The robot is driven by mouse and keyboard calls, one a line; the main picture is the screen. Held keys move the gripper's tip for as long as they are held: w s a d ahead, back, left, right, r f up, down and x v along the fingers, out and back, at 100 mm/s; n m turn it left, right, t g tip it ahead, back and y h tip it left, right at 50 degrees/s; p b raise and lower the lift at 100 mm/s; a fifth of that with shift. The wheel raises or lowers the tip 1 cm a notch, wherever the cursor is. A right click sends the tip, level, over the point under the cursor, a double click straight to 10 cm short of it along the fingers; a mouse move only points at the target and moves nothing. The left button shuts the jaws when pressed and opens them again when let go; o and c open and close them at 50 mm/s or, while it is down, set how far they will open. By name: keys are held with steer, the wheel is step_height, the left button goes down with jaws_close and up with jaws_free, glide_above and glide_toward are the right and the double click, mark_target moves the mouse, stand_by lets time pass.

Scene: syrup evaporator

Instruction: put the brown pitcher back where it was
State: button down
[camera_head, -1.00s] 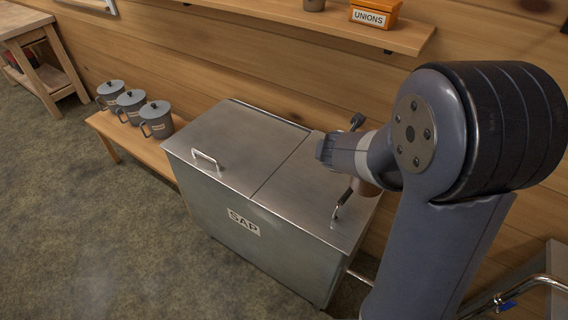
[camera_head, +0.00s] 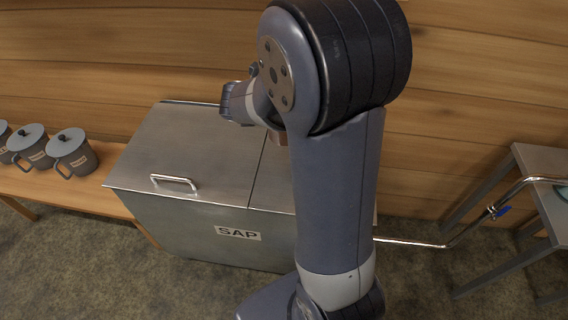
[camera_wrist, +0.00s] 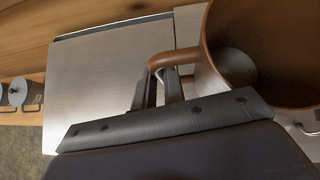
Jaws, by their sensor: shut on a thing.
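The brown pitcher (camera_wrist: 272,45) fills the upper right of the wrist view, its wide mouth facing the camera, and its inside looks empty. My gripper (camera_wrist: 165,88) is shut on the pitcher's handle. The pitcher appears above the metal SAP tank (camera_head: 200,145). I cannot tell whether it touches the lid.
Grey lidded mugs (camera_head: 74,152) stand on a wooden bench (camera_head: 75,190) left of the tank. The tank lid has a bar handle (camera_head: 174,184). A pipe with a blue valve (camera_head: 497,211) and a metal stand (camera_head: 540,165) are at the right. A plank wall is behind.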

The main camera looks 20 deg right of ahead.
steer(key=shift+w+d+f+b, duration=0.2)
steer(key=shift+d+f+b, duration=0.3)
steer(key=shift+d+f, duration=0.05)
step_height(320, 180, down, 10)
steer(key=b, duration=0.6)
steer(key=shift+d, duration=0.15)
steer(key=shift+r, duration=0.1)
steer(key=c, duration=1.5)
jaws_free()
steer(key=shift+m, duration=0.3)
steer(key=p+v, duration=0.3)
steer(key=v, duration=0.9)
steer(key=shift+a+p, duration=0.2)
steer(key=shift+p, duration=0.15)
